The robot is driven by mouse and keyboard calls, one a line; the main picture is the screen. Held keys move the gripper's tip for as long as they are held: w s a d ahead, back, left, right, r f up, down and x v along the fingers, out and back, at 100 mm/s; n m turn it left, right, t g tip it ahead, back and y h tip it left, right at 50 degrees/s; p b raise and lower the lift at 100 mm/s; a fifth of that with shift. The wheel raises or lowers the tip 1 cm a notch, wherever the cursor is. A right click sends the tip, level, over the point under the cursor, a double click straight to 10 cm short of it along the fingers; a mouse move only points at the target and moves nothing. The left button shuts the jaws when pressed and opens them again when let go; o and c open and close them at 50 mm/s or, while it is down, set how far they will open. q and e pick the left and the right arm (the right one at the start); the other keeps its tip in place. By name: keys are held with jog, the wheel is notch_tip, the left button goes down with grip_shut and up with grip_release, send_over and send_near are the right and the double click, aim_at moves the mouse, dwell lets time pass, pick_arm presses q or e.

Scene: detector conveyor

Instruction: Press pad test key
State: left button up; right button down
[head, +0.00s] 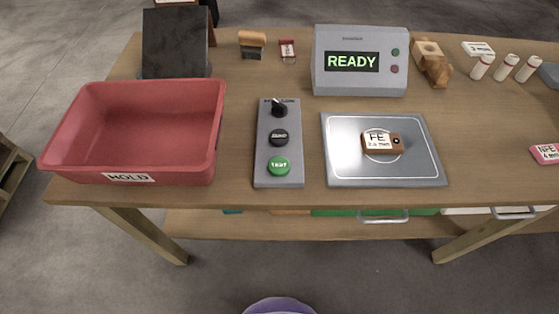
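A grey key panel (264,157) lies on the table, left of the metal pad. It carries a green round TEST key (279,166) at its near end, a dark round key (279,138) above that, and a black knob (279,108) at its far end. A silver metal pad (341,164) lies to the right. A brown tag marked FE (381,142) rests on the pad. A grey display unit (361,85) behind the pad reads READY in green. Neither of my grippers is in view.
A red HOLD bin (190,170) stands left of the key panel. At the back are a dark upright board (176,43), a brush (252,44), a wooden piece (432,62) and white tubes (506,68). A pink NFE tag (546,153) lies at the right edge.

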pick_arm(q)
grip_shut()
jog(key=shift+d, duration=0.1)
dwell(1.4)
